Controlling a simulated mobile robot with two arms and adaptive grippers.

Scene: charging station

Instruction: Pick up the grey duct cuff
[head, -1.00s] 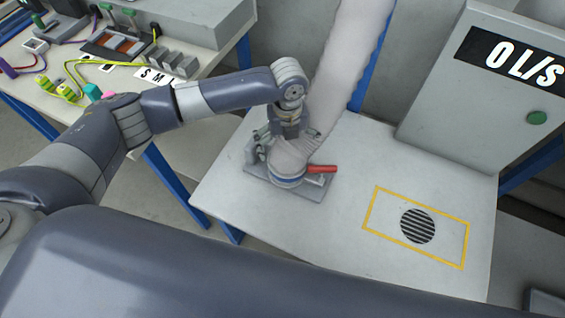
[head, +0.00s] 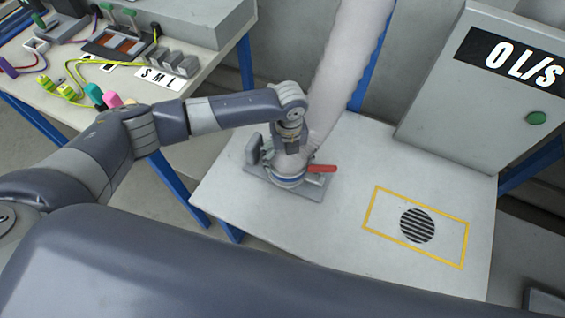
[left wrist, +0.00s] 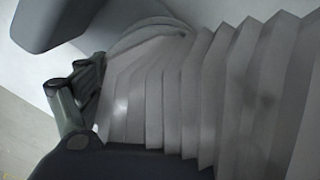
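The grey duct cuff (head: 287,174) sits at the end of a pale corrugated duct (head: 347,60), on a grey holder plate (head: 312,190) with a red lever (head: 322,168). My left gripper (head: 291,148) is directly over the cuff in the head view, hiding part of it. In the left wrist view the ribbed grey cuff and duct (left wrist: 185,95) fill the middle and right, very close. A dark finger of my left gripper (left wrist: 78,105) shows at its left side. Contact and finger opening cannot be made out. My right gripper is not in view.
The white table (head: 345,230) has a round vent grille (head: 417,226) inside a yellow outline (head: 377,210). A grey box with a "0 L/S" display (head: 512,62) stands at the back right. A bench (head: 75,95) with cables and small blocks is at left.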

